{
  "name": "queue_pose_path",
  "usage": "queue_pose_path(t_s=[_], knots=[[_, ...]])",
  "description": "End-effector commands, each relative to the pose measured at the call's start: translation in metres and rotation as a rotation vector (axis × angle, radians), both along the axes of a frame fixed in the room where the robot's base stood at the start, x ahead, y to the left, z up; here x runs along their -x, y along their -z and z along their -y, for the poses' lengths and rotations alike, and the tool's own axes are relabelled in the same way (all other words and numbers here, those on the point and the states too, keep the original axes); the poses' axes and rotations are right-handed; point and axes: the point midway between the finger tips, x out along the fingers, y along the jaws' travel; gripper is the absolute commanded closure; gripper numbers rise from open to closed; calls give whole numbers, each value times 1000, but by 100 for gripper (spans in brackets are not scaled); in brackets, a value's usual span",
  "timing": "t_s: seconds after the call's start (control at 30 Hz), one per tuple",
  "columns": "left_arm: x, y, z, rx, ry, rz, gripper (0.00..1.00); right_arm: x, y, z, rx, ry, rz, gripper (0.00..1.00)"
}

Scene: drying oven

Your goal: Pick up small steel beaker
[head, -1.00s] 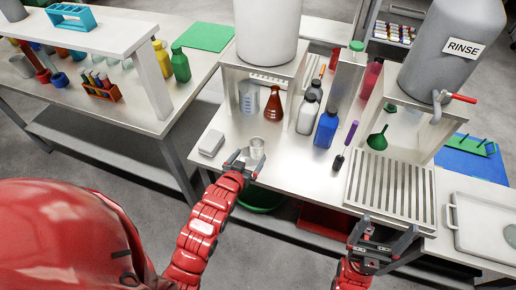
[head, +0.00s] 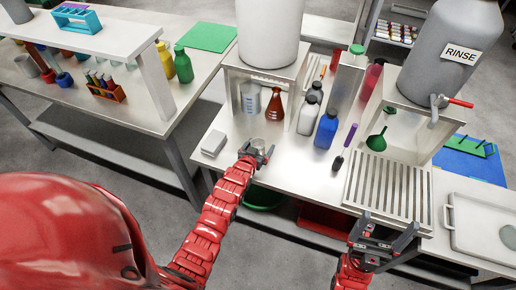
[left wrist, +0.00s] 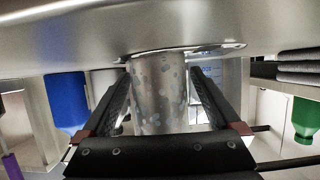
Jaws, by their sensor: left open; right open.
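The small steel beaker (head: 258,143) stands upright near the front edge of the steel bench. My left gripper (head: 258,152) is at the beaker, open, with its fingers on either side of it. In the left wrist view the beaker (left wrist: 158,92) shows between the two open fingers (left wrist: 160,100), its surface mottled with reflections. A narrow gap seems to show beside it; contact with the fingers cannot be told. My right gripper (head: 387,240) is open and empty in front of the bench, below the slatted drain rack (head: 388,188).
A green funnel (head: 376,140) is to the right. The bench is clear just around the beaker.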

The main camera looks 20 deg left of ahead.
Motion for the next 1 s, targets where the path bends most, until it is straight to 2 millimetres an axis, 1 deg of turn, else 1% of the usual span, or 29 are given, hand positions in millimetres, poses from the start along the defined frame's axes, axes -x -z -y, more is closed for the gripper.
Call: queue_pose_path(t_s=[0.03,0.13,0.4,0.43,0.57,0.6,0.67,0.7,0.77,0.8,0.87,0.9,0.93,1.0], knots=[[-5,1,0,0,0,-1,4,0,-2,0,0,0,0,5],[-9,5,0,-1,-1,-4,4,0,-2,0,0,0,0,5],[-10,5,0,0,-1,-1,4,0,-2,0,0,0,0,5],[-10,5,0,0,-1,-1,6,0,-2,0,0,0,0,5],[-10,5,0,0,-1,-1,29,0,-2,0,0,0,0,5],[-10,5,0,0,-1,-1,36,0,-2,0,0,0,0,5],[-10,5,0,0,-1,-1,47,0,-2,0,0,0,0,5],[-10,5,0,0,-1,-1,54,0,-2,0,0,0,0,5],[-10,5,0,0,-1,-1,65,0,-2,0,0,0,0,5],[-10,5,0,0,-1,-1,72,0,-2,0,0,0,0,5],[-10,5,0,0,-1,-1,83,0,-2,0,0,0,0,5],[-10,5,0,0,-1,-1,90,0,-2,0,0,0,0,5],[-10,5,0,0,-1,-1,95,0,-2,0,0,0,0,5],[-10,5,0,0,-1,-1,95,0,-2,0,0,0,0,5]])
